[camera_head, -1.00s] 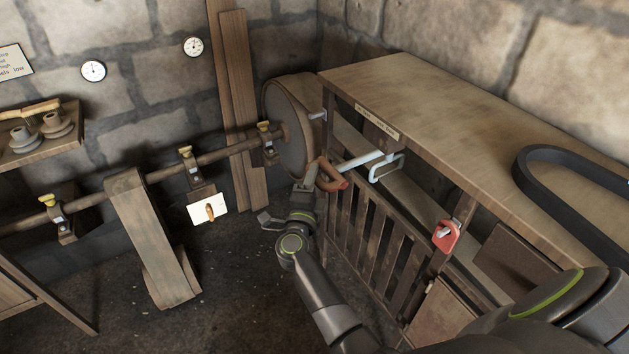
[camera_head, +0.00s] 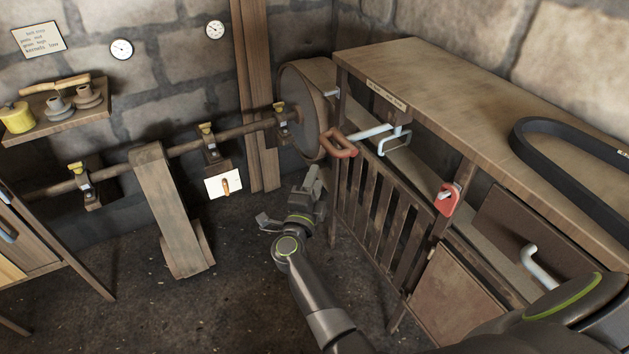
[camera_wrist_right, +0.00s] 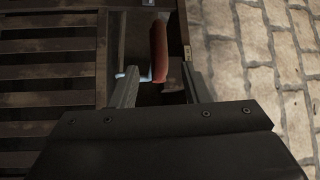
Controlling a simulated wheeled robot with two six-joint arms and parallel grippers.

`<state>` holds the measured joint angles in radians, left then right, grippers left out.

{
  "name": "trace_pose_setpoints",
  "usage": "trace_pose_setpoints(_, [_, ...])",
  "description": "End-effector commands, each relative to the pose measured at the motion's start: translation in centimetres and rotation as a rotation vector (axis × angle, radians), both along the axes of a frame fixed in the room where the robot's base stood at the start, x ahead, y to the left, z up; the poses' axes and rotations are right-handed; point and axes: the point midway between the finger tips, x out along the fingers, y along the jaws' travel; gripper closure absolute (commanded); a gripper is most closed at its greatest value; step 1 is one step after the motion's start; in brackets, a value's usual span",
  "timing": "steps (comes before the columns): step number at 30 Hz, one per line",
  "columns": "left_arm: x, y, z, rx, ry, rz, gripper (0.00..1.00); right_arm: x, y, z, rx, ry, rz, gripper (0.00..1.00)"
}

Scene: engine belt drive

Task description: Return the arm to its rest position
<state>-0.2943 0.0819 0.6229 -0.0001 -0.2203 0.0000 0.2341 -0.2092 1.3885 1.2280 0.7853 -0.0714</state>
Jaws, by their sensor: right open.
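My right gripper (camera_head: 313,178) is low in front of the slatted cabinet, with its arm coming in from the lower right. It is open and apart from the lever with the orange-brown grip (camera_head: 341,145), which sits above and right of it. In the right wrist view the two fingers (camera_wrist_right: 161,84) stand apart, and the orange-brown grip (camera_wrist_right: 158,48) shows beyond them, between their tips. Nothing is held. My left gripper is not in view.
The slatted gate (camera_head: 385,215) and bench top (camera_head: 440,85) are on the right, with a black belt (camera_head: 530,150) on top. A red tag-like part (camera_head: 448,200) hangs in front. A large wooden wheel (camera_head: 305,110) and line shaft (camera_head: 235,136) are behind.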

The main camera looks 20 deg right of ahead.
Motion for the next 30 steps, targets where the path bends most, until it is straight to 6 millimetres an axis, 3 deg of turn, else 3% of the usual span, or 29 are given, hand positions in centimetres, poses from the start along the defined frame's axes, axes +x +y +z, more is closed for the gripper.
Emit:
trace_pose_setpoints(7, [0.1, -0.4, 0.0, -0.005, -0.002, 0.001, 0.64, 0.0, 0.0, -0.4, -0.01, 0.01, 0.005, 0.58])
trace_pose_setpoints(11, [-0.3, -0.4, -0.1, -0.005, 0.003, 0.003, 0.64, -0.5, 0.2, -3.9, -0.115, 0.105, 0.068, 0.58])
trace_pose_setpoints(14, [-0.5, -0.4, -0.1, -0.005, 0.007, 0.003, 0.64, -1.9, 0.7, -9.9, -0.269, 0.269, 0.186, 0.58])
trace_pose_setpoints(18, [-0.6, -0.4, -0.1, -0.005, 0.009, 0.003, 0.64, -5.9, 1.4, -19.8, -0.464, 0.539, 0.386, 0.58])
trace_pose_setpoints(20, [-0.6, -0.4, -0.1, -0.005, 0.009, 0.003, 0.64, -8.3, 1.4, -23.8, -0.528, 0.651, 0.469, 0.58])
trace_pose_setpoints(24, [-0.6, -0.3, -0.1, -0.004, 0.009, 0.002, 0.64, -15.0, 1.1, -32.2, -0.636, 0.901, 0.654, 0.58])
trace_pose_setpoints(26, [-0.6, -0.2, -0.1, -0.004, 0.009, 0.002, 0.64, -18.3, 0.8, -35.4, -0.67, 1.006, 0.729, 0.58])
trace_pose_setpoints(30, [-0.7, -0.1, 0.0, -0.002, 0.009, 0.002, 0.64, -27.0, -0.5, -41.7, -0.73, 1.247, 0.904, 0.58])
